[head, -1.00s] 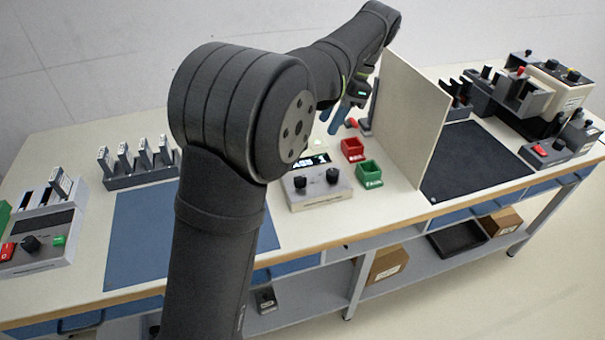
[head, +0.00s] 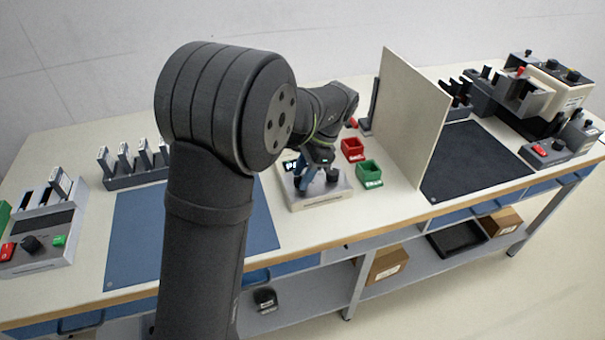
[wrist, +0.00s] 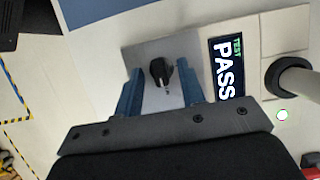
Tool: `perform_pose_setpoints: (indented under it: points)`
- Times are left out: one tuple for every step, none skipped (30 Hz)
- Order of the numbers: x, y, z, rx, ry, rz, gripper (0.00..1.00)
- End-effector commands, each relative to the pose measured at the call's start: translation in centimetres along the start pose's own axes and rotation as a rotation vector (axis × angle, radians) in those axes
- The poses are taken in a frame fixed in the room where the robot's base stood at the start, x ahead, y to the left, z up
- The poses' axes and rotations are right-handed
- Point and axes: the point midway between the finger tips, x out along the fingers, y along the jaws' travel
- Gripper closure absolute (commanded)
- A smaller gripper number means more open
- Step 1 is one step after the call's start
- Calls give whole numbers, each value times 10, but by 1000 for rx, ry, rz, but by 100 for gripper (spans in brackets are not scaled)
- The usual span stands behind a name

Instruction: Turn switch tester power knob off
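The tester (head: 325,200) is a pale box with a small lit display, on the bench in the head view; my gripper hides much of its top. In the wrist view its display (wrist: 225,67) reads TEST PASS. A black knob (wrist: 160,72) with a pointer-like grip sits on a grey plate beside the display. My gripper (wrist: 160,88) has two blue fingers standing apart, one on each side of the knob, with gaps to it. In the head view my gripper (head: 318,180) points down over the tester. Contact with the knob cannot be seen.
A red bin (head: 352,149) and a green bin (head: 369,173) stand right of the tester. A tall cream divider (head: 412,115) stands beyond them. A blue mat (head: 140,235) and another control box (head: 40,230) lie left. A dark round post (wrist: 290,77) shows near the display.

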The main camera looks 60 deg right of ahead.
Motion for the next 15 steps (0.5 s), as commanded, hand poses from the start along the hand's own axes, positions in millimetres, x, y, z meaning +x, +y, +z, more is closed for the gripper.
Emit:
perform_pose_setpoints:
  points:
    - [3, 0, 0, 0, 0, 0, 64]
    - [4, 0, 0, 0, 0, 0, 64]
    - [4, 0, 0, 0, 1, 0, 64]
    - [5, 0, 0, 0, 1, 0, 64]
    - [5, 0, 0, 0, 1, -1, 64]
    - [5, 0, 0, 0, 1, -1, 64]
    - [5, 0, 0, 0, 1, -1, 64]
    - [5, 0, 0, 0, 1, -1, 64]
    - [5, 0, 0, 0, 1, -1, 64]
    - [5, 0, 0, 0, 1, -1, 64]
    - [4, 0, 0, 0, 1, -1, 68]
    - [4, 0, 0, 0, 1, -1, 75]
    - [4, 0, 0, 0, 1, 0, 81]
    - [4, 0, 0, 0, 1, -1, 87]
    - [4, 0, 0, 0, 1, -1, 95]
